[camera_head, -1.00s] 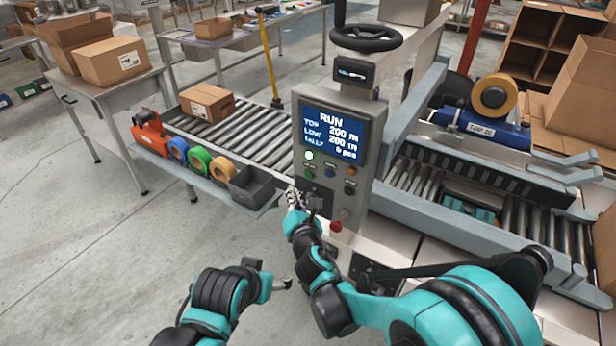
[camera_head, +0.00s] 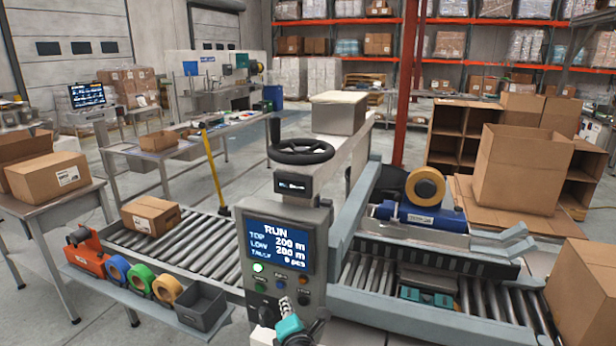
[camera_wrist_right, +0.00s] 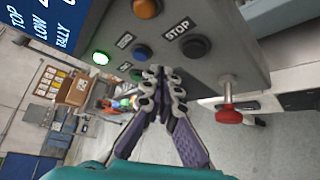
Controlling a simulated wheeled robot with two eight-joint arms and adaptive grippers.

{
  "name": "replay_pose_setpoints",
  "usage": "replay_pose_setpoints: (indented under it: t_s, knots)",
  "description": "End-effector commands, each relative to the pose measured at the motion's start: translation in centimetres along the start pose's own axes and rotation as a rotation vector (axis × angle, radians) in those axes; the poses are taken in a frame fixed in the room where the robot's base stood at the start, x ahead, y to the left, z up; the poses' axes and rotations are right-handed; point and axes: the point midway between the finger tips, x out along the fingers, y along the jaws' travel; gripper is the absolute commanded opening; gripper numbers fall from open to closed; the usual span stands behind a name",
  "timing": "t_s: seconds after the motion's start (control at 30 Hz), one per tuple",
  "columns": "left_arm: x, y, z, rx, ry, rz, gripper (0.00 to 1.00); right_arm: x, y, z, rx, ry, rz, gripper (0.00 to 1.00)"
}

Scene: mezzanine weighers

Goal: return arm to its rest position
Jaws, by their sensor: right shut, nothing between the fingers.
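My right gripper (camera_head: 284,304) is at the bottom of the head view, in front of the lower part of the grey control panel (camera_head: 312,250). In the wrist view my right gripper (camera_wrist_right: 160,78) is shut and empty. Its fingertips are close to the panel's lower edge, by the green button (camera_wrist_right: 137,75); I cannot tell whether they touch it. The panel screen (camera_head: 278,245) reads RUN, with 200 m for TOP and LOW. A lamp (camera_wrist_right: 100,58) beside it is lit green. My left gripper is out of view.
A black STOP button (camera_wrist_right: 195,46) and a red knob (camera_wrist_right: 229,115) are near the fingers. A grey bin (camera_head: 203,303) and tape rolls sit on a shelf left of the panel. A roller conveyor (camera_head: 190,240) carries a carton (camera_head: 151,215). A tape head (camera_head: 420,205) stands right.

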Motion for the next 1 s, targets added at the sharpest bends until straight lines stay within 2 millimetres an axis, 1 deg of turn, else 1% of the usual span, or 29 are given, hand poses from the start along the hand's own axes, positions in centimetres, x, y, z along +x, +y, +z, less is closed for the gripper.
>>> replay_pose_setpoints:
  t_s: [0.03,0.07,0.1,0.17,0.2,0.27,0.3,0.33,0.37,0.4,0.5,0.6,0.63,0.7,0.8,1.0]
  knots:
    - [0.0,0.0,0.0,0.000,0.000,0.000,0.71,-1.6,-1.4,3.0,0.142,-0.033,-0.060,0.00]
    - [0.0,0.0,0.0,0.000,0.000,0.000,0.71,-2.5,-2.2,4.4,0.238,-0.053,-0.096,0.00]
    - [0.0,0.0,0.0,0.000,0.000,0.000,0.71,-3.9,-3.4,6.2,0.365,-0.081,-0.141,0.00]
    - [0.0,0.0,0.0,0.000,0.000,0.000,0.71,-6.2,-5.3,8.5,0.561,-0.128,-0.207,0.00]
    - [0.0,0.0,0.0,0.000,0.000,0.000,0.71,-7.9,-6.7,9.8,0.695,-0.163,-0.248,0.00]
    - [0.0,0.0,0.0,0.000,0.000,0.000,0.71,-10.5,-8.7,11.3,0.892,-0.220,-0.306,0.00]
    - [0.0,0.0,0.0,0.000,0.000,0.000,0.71,-12.4,-10.0,12.1,1.025,-0.259,-0.342,0.00]
    - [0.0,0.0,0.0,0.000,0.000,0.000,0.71,-13.8,-11.0,12.5,1.124,-0.291,-0.367,0.00]
    - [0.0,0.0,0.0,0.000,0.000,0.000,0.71,-15.2,-12.0,12.7,1.222,-0.323,-0.391,0.00]
    - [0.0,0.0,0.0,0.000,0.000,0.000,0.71,-17.1,-13.2,12.9,1.347,-0.366,-0.421,0.00]
    - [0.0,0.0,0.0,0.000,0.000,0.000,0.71,-21.1,-15.8,12.6,1.634,-0.468,-0.480,0.00]
    - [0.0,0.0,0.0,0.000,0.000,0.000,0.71,-24.1,-17.6,11.8,1.852,-0.552,-0.521,0.00]
    - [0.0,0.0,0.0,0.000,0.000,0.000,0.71,-24.8,-18.0,11.5,1.903,-0.572,-0.531,0.00]
    - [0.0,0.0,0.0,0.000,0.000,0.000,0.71,-26.0,-18.7,11.0,1.993,-0.609,-0.547,0.00]
    - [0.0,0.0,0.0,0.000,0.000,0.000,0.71,-26.8,-19.1,10.5,2.062,-0.636,-0.558,0.00]
    - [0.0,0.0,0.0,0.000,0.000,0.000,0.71,-26.9,-19.1,10.4,2.078,-0.643,-0.561,0.00]
